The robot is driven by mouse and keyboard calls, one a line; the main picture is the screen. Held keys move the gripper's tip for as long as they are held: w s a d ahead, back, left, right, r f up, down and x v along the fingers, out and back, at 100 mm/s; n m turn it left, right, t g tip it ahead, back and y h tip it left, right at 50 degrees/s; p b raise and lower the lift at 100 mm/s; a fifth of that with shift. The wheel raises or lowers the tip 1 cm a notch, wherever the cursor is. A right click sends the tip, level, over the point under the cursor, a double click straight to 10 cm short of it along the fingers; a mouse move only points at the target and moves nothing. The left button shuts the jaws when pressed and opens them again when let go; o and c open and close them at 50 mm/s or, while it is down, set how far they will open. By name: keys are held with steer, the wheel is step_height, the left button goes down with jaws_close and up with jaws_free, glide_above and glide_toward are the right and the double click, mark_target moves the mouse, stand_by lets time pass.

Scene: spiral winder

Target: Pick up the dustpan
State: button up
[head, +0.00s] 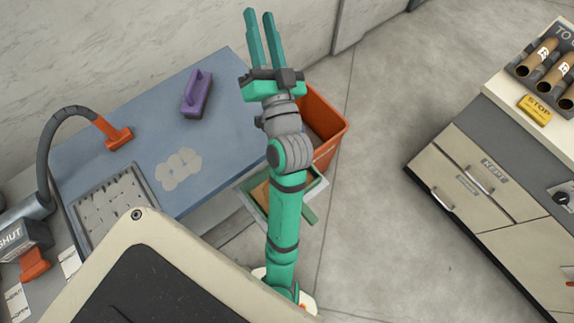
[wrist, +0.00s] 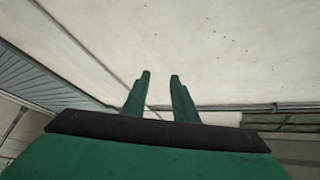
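I cannot see anything that is clearly a dustpan. A pale-rimmed, green-and-brown tray-like thing (head: 310,213) sits low beside the blue bench in the head view; my arm crosses in front of it, and I cannot tell whether it is the dustpan. A purple handled block (head: 197,93) lies on the bench's far part. My gripper (head: 259,14) is raised above the bench's far right corner, fingers pointing up in the picture. Its two green fingers are apart with nothing between them. The wrist view shows them (wrist: 160,77) against a pale wall.
The blue bench (head: 135,165) carries a bent hose with an orange nozzle (head: 113,133) and a grey grid tray (head: 98,208). An orange bin (head: 328,135) stands at its right end. A drawer cabinet (head: 480,190) stands at right. The floor between is clear.

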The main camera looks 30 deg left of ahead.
steer(key=s+a+r+n+g+y, duration=0.25)
steer(key=s+a+n+g, duration=0.45)
steer(key=a+n+g, duration=0.45)
steer(key=g+h, duration=0.5)
steer(key=h, duration=1.4)
glide_above(313, 168)
step_height(313, 168, down, 27)
steer(key=shift+n+t, duration=0.25)
steer(key=shift+n, duration=0.1)
step_height(313, 168, down, 10)
steer(key=shift+w+f, duration=0.1)
steer(key=shift+w, duration=0.05)
steer(key=shift+d+f, duration=0.1)
steer(key=shift+f, duration=0.1)
jaws_close()
